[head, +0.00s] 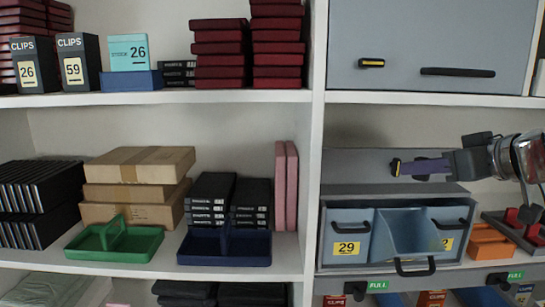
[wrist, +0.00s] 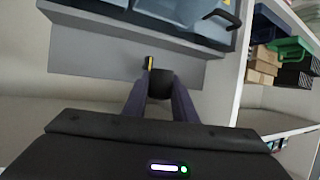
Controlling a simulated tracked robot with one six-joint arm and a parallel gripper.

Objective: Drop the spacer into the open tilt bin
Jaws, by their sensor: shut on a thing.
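My gripper (head: 408,167) is in the upper right compartment in the head view, its purple fingers pointing left. The spacer also shows between the fingertips in the wrist view (wrist: 160,88). The open tilt bin (head: 403,228) is the middle light-blue bin of the row, tipped forward with its black handle low at the front. My gripper and the spacer are above the bin row and apart from it. The bin's inside bottom is hard to make out.
A closed blue bin labelled 29 (head: 346,248) stands left of the open one, and another labelled bin (head: 449,243) stands right. An orange bin (head: 491,243) is further right. A white upright (head: 315,150) borders the left shelves. A grey cabinet door (head: 430,45) hangs above.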

